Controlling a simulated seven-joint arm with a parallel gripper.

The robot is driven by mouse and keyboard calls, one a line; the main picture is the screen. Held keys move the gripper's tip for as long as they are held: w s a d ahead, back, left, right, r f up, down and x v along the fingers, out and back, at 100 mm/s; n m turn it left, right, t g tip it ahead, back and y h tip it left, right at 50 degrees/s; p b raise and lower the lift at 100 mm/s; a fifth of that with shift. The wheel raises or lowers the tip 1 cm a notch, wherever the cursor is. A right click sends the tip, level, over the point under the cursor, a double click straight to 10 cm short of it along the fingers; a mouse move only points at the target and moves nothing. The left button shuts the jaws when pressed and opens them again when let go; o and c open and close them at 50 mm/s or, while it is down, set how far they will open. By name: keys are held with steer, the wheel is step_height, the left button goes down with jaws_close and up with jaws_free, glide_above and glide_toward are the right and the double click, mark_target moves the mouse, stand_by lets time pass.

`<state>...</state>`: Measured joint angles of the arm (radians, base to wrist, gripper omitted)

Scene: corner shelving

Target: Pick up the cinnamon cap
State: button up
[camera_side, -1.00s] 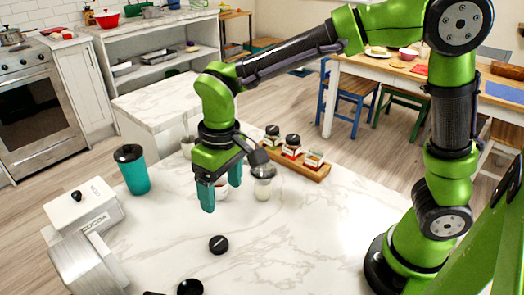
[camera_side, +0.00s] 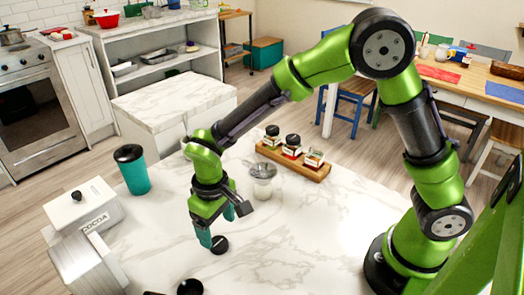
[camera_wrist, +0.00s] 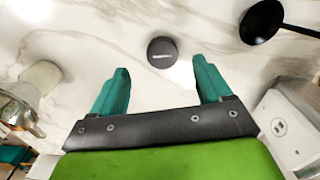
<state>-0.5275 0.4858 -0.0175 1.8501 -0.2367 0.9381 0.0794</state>
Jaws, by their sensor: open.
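A small round black cap (camera_side: 220,245) lies flat on the white marble counter, beside my gripper's fingertips. It also shows in the wrist view (camera_wrist: 162,52), top up, with a small pale label too small to read. My gripper (camera_side: 217,228) points down with its teal fingers apart and nothing held. In the wrist view my gripper (camera_wrist: 161,66) has the cap centred between its two fingers, a little beyond the tips. I cannot tell the exact height of the fingertips above the counter.
A black round-ended utensil (camera_wrist: 262,20) lies right of the cap in the wrist view. A glass jar (camera_side: 262,190) stands behind my gripper, near a wooden rack (camera_side: 318,172) of spice jars. A teal cup (camera_side: 134,175) and a cocoa box (camera_side: 82,210) stand left.

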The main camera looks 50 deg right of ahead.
mark_target(220, 243)
step_height(220, 243, down, 5)
steer(key=shift+a+f, duration=0.1)
steer(key=c, duration=1.1)
